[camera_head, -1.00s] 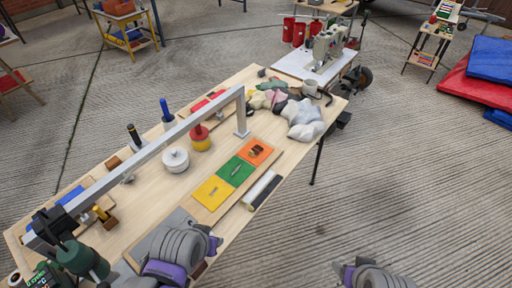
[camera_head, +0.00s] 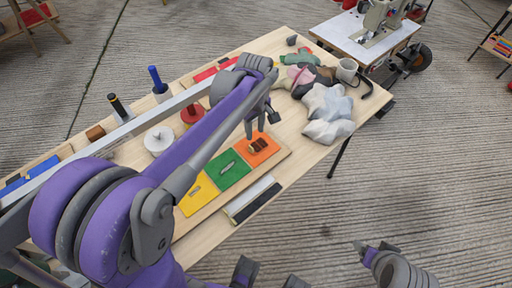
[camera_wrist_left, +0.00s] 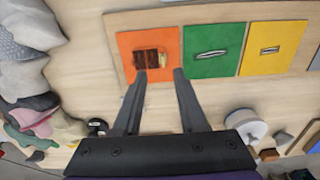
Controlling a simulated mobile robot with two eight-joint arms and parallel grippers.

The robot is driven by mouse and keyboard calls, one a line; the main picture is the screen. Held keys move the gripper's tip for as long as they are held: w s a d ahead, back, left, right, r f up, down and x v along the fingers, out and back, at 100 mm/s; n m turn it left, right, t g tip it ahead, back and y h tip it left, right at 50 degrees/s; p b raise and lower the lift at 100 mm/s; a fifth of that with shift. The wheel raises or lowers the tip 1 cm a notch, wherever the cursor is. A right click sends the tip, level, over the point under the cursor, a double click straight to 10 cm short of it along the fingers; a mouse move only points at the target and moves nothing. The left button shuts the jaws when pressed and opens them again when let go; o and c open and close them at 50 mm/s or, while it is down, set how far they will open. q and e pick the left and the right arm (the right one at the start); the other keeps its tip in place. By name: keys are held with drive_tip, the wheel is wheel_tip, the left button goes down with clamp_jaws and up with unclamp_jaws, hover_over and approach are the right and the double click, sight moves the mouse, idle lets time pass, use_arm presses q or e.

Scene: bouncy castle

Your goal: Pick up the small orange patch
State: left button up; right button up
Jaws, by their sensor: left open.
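An orange square (camera_head: 260,147) lies at the far right end of a row with green (camera_head: 229,169) and yellow (camera_head: 199,194) squares on a wooden board. A small brown piece with some orange (camera_head: 258,145) lies on the orange square; I cannot tell which of these is the small patch. In the left wrist view the orange square (camera_wrist_left: 165,75) and the brown piece (camera_wrist_left: 146,59) lie just beyond the fingertips. My left gripper (camera_head: 255,131) is open and empty, its fingers (camera_wrist_left: 159,75) above the orange square's edge. Part of my right arm shows at lower right; its jaws are unclear.
A white round pot (camera_head: 158,140), a red-topped pot (camera_head: 191,114) and a blue-handled tool (camera_head: 157,82) stand behind. A dark-and-white strip (camera_head: 250,202) lies in front.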

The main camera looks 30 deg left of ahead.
use_arm(q)
hover_over(251, 147)
drive_tip(key=d, duration=0.1)
wheel_tip(251, 147, down, 4)
drive_tip(key=shift+d+f, duration=0.15)
drive_tip(key=shift+f, duration=0.05)
drive_tip(key=f, duration=0.2)
drive_tip(key=a+f+b, duration=0.1)
drive_tip(key=f, duration=0.2)
drive_tip(key=shift+a+f, duration=0.1)
drive_tip(key=shift+a, duration=0.1)
clamp_jaws()
